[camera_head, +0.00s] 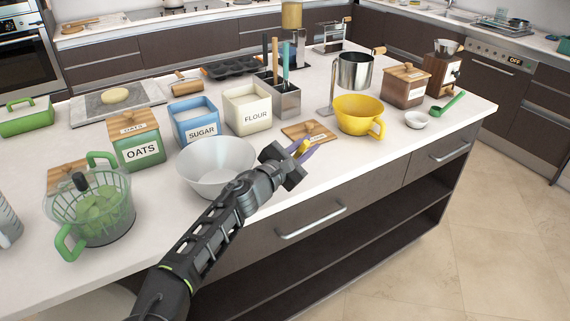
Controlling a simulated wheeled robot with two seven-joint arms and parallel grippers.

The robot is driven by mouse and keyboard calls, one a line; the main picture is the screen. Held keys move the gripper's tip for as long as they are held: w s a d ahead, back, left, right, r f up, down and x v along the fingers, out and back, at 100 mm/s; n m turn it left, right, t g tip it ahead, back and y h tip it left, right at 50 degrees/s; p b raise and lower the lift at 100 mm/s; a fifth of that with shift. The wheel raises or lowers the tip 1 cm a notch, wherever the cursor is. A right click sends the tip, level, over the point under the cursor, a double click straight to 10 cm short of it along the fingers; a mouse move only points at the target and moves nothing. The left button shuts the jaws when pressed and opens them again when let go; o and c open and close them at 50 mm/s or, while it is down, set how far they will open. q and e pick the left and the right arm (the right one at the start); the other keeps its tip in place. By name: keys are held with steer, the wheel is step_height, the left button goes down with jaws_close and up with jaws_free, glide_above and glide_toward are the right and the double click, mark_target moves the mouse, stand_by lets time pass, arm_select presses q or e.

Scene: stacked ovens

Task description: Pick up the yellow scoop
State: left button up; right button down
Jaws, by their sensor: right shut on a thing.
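My right gripper (302,150) is over the front edge of the island, just right of the clear bowl. It is shut on a small yellow thing, which I take to be the yellow scoop (301,146). Only a little yellow shows between the purple-grey fingers; the rest is hidden by the gripper. I cannot tell whether it is clear of the counter. My left gripper is not in view.
A clear bowl (210,167) is close left of the gripper. A wooden lid (308,132) lies behind it, and a yellow jug (358,115) stands to the right. Canisters such as flour (247,110) stand behind. A green scoop (449,104) lies far right.

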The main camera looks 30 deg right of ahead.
stand_by(0.6)
step_height(320, 180, up, 10)
stand_by(0.4)
stand_by(0.8)
